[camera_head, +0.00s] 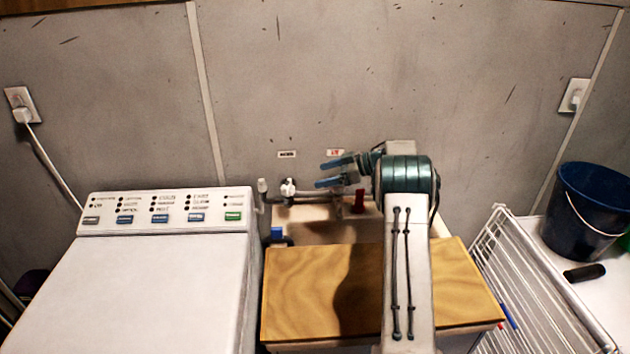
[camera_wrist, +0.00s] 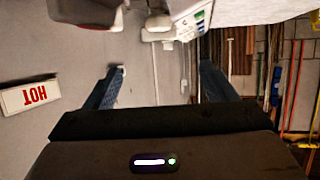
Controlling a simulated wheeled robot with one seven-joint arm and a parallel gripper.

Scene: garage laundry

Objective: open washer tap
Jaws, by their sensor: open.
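A tap with a white round handle (camera_head: 288,188) is on the back wall below a small black-lettered label (camera_head: 287,154). A pale fitting (camera_wrist: 158,28), which looks like this tap, shows at the top of the wrist view, ahead of the fingers. My gripper (camera_head: 322,175) has two blue fingers pointing left at the tap, a short way to its right. In the wrist view my gripper (camera_wrist: 162,70) is open, with nothing between the fingers. A red-lettered HOT label (camera_wrist: 22,96) shows upside down at the left there; it is also behind my gripper in the head view (camera_head: 335,153).
A white washing machine (camera_head: 150,290) stands left of the sink (camera_head: 318,232). A wooden board (camera_head: 310,290) covers the sink's front. A red item (camera_head: 360,200) is below my gripper. A drying rack (camera_head: 535,285) and dark blue bucket (camera_head: 592,208) are at the right.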

